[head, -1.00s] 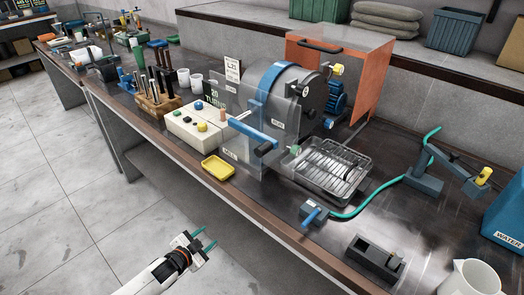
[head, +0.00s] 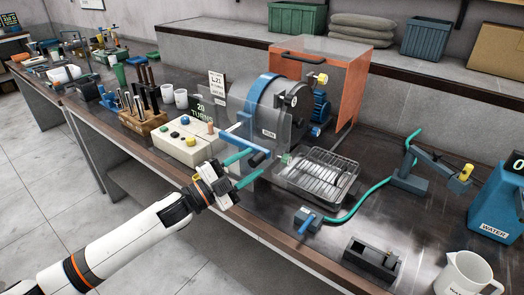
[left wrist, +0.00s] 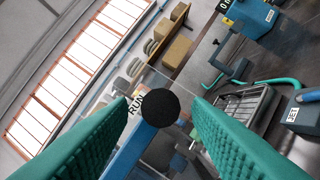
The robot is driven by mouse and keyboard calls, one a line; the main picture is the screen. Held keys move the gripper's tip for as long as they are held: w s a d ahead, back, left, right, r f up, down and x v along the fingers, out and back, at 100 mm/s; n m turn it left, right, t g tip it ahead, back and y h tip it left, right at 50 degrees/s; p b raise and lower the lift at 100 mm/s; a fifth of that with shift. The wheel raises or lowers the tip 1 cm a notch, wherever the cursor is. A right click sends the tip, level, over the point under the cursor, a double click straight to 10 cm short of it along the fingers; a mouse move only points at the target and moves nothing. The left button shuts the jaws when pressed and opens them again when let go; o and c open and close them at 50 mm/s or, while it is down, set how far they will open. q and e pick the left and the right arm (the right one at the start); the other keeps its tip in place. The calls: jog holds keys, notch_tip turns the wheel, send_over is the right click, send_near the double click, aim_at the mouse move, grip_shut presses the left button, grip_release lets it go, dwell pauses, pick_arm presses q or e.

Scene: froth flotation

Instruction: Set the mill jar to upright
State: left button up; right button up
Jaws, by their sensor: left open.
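The mill jar (head: 243,95) is a grey drum with a blue band, seen partly through a clear guard. I cannot tell its exact turn from here. A blue crank bar (head: 241,142) with a black knob (head: 257,158) sticks out in front of it. My left gripper (head: 256,163) is open, its teal fingers pointing at the knob. In the left wrist view the black knob (left wrist: 160,108) lies ahead between the two fingers (left wrist: 160,128), with visible gaps either side. The blue bar (left wrist: 128,158) runs below it. My right gripper is not in view.
A control box (head: 183,142) with buttons stands left of the mill. A wire-racked tray (head: 318,177) and a small blue-handled valve (head: 306,218) on a green hose are to the right. An orange-framed guard (head: 350,88) stands behind. The front right bench has bare patches.

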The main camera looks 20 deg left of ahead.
aim_at(264, 154)
pick_arm(q)
jog(key=shift+p+x, duration=0.45)
jog(key=shift+x, duration=1.85)
jog(key=shift+c, duration=0.3)
grip_shut()
